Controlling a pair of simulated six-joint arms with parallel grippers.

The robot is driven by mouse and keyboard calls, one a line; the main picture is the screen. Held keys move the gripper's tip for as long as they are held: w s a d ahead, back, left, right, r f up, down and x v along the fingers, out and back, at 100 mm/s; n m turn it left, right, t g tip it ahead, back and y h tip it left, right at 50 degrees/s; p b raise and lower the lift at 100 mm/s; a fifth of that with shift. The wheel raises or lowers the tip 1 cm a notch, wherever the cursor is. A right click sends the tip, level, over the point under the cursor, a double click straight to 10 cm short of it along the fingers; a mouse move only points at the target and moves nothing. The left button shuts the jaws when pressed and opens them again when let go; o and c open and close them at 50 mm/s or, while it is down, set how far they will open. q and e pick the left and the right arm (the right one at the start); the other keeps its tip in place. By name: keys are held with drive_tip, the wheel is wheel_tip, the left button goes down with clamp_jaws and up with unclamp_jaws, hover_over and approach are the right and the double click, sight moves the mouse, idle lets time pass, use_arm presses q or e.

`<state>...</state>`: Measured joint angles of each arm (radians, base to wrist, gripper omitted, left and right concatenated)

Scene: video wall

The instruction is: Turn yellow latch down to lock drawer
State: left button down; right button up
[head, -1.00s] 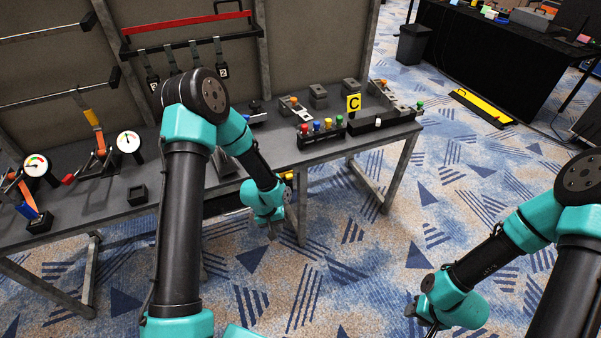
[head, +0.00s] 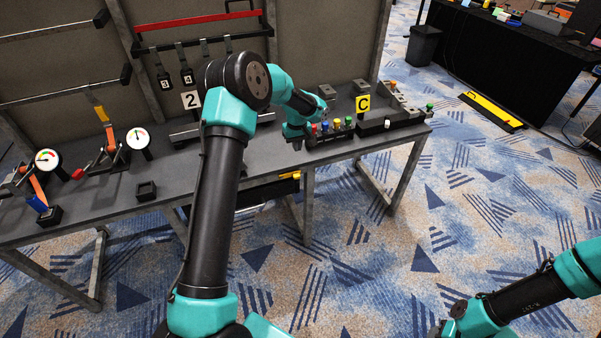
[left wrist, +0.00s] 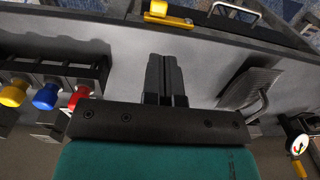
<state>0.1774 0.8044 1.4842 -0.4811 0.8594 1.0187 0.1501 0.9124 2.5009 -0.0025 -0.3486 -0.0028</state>
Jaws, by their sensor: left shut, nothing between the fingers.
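The yellow latch (head: 289,175) is at the front edge of the workbench, just under the tabletop, beside the drawer (head: 248,194). It also shows at the top of the left wrist view (left wrist: 166,15), seeming to lie lengthwise along the edge, with the drawer's silver handle (left wrist: 238,10) to its right. My left gripper (head: 297,146) is above the bench top, behind the latch and apart from it. Its two fingers are together and empty in the left wrist view (left wrist: 165,75). My right gripper (head: 436,330) is at the bottom edge of the head view, mostly cut off.
A row of coloured knobs (head: 325,127) stands close to my left gripper, also seen at left in the left wrist view (left wrist: 45,95). A grey metal bracket (left wrist: 250,88) lies on the other side. The floor before the bench is clear.

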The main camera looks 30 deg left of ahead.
sight(298, 176)
use_arm(q)
drive_tip(key=shift+f, duration=0.15)
wheel_tip(298, 176, down, 14)
drive_tip(key=shift+s+r, duration=0.1)
drive_tip(key=shift+r, duration=0.05)
idle(0.6)
drive_tip(key=shift+w+d+f, duration=0.1)
drive_tip(key=shift+w+f, duration=0.05)
drive_tip(key=shift+f, duration=0.35)
drive_tip(key=shift+w+d+f, duration=0.1)
drive_tip(key=shift+f, duration=0.35)
drive_tip(key=shift+r, duration=0.85)
